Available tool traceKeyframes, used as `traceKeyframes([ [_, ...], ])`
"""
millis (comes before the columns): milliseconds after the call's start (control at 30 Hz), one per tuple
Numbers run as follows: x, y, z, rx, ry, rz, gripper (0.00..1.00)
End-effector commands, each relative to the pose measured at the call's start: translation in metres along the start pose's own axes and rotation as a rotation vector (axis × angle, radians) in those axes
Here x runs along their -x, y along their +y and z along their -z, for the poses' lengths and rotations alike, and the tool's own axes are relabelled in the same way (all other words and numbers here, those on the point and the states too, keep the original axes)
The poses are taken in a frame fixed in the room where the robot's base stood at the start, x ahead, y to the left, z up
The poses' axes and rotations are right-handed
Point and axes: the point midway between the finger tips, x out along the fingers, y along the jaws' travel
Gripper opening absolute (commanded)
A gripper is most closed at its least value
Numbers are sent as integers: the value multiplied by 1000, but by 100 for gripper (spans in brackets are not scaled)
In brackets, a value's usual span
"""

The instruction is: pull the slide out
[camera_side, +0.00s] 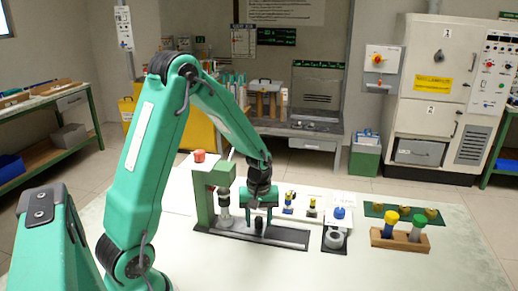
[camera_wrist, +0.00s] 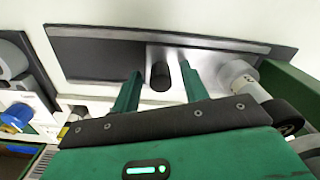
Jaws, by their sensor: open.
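The slide (camera_wrist: 174,84) is a light metal plate in a long dark base (camera_wrist: 92,56), with a short upright black knob (camera_wrist: 160,75) on it. The knob also shows in the side view (camera_side: 259,223), just below my gripper (camera_side: 260,206). In the wrist view my gripper (camera_wrist: 161,68) is open, with one green finger on each side of the knob and a gap to both. I cannot tell how far down the fingers reach along the knob. The base also shows in the side view (camera_side: 287,239).
A green frame (camera_side: 203,197) with a grey cylinder (camera_side: 224,208) stands at the base's left end. To the right are a fixture with a blue knob (camera_side: 339,212), a wooden rack (camera_side: 400,240) with colour-topped rods, and a green plate (camera_side: 402,211). The table's front is clear.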

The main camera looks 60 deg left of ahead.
Motion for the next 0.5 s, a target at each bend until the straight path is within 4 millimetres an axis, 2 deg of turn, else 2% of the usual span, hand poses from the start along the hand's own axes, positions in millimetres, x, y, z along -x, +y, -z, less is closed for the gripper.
traceKeyframes([
  [367,-5,0,0,0,0,0,44],
  [500,-5,0,0,0,0,0,21],
])
